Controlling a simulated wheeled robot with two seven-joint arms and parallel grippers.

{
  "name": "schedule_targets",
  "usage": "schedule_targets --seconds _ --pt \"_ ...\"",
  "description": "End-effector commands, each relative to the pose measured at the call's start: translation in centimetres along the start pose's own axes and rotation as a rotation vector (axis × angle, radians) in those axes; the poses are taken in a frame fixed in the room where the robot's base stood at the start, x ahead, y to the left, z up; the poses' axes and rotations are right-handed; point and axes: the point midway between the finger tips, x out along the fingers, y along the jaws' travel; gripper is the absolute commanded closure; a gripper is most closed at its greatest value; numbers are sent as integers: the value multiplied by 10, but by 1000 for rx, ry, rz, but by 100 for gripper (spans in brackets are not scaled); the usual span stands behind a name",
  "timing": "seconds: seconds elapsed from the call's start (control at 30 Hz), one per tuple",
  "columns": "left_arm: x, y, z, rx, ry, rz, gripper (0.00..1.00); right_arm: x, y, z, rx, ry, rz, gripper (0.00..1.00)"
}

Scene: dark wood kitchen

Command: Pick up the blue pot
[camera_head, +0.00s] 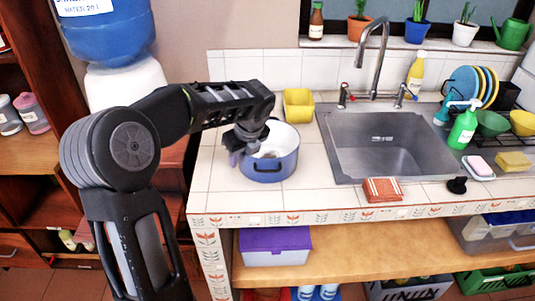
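The blue pot (272,170), with a pale inside and small side handles, stands upright on the white tiled counter left of the sink. My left gripper (240,145) is at the pot's left rim, pointing down, and covers part of that rim and the left handle. The fingers are small and dark, so I cannot tell whether they are open, touching or closed on the rim. My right gripper is not in view.
A yellow container (298,104) stands just behind the pot. The steel sink (380,145) with its tall faucet (373,60) is to the right. A small blue plant pot (416,33) stands on the windowsill.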

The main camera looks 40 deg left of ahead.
Motion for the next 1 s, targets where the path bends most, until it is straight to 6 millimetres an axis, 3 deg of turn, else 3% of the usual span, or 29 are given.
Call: schedule_targets --seconds 0.6,1.0 --pt "1 0 0 0 0 -1 70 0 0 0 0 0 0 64" --pt "1 0 0 0 0 0 100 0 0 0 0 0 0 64"
